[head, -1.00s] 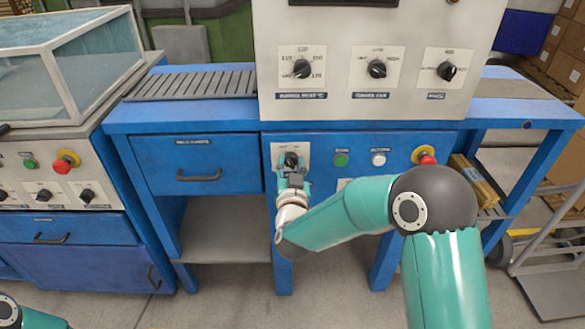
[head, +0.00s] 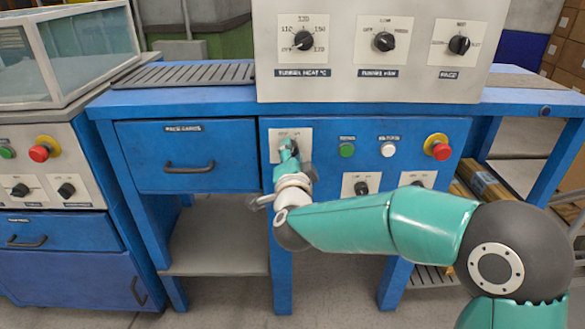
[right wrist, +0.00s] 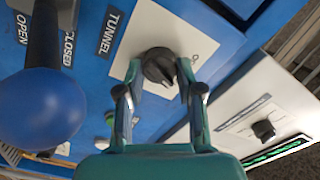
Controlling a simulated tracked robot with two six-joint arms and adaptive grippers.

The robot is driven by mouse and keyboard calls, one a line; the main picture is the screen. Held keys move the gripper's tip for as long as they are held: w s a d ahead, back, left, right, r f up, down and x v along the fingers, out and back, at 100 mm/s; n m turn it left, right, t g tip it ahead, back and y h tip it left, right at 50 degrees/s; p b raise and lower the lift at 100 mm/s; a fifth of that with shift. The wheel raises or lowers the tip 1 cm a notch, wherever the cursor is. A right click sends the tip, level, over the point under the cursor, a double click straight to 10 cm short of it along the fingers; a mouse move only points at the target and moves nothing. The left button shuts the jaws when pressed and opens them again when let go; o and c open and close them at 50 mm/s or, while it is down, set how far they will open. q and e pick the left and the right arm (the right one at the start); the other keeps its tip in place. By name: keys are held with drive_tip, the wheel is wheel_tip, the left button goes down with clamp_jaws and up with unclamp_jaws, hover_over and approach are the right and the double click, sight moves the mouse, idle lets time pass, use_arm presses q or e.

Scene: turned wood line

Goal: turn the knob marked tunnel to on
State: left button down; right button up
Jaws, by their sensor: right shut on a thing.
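The tunnel knob (right wrist: 158,66) is black and round with a raised grip, on a white plate (head: 304,152) at the upper left of the blue front panel. The TUNNEL label (right wrist: 109,32) shows beside the plate in the right wrist view. My right gripper (head: 287,150) is at the plate and hides most of the knob in the head view. In the right wrist view its two fingers (right wrist: 157,88) are shut on the knob, one on each side. I cannot tell which mark the knob points to. My left gripper is not in view.
Right of the plate are a green button (head: 347,150), a white button (head: 388,149) and a red stop button (head: 437,147). A drawer (head: 185,180) is on the left. In the right wrist view a blue ball handle (right wrist: 42,108) stands near OPEN and CLOSED labels.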

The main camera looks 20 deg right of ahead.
drive_tip(key=shift+d+f+m+b, duration=0.15)
drive_tip(key=shift+d+m+b, duration=0.05)
drive_tip(key=shift+m+b, duration=0.8)
drive_tip(key=o, duration=1.1)
drive_tip(key=shift+o, duration=0.2)
drive_tip(key=shift+s+a, duration=0.1)
drive_tip(key=shift+s, duration=0.05)
drive_tip(key=v, duration=1.1)
drive_tip(key=shift+s, duration=0.35)
drive_tip(key=shift+a, duration=0.1)
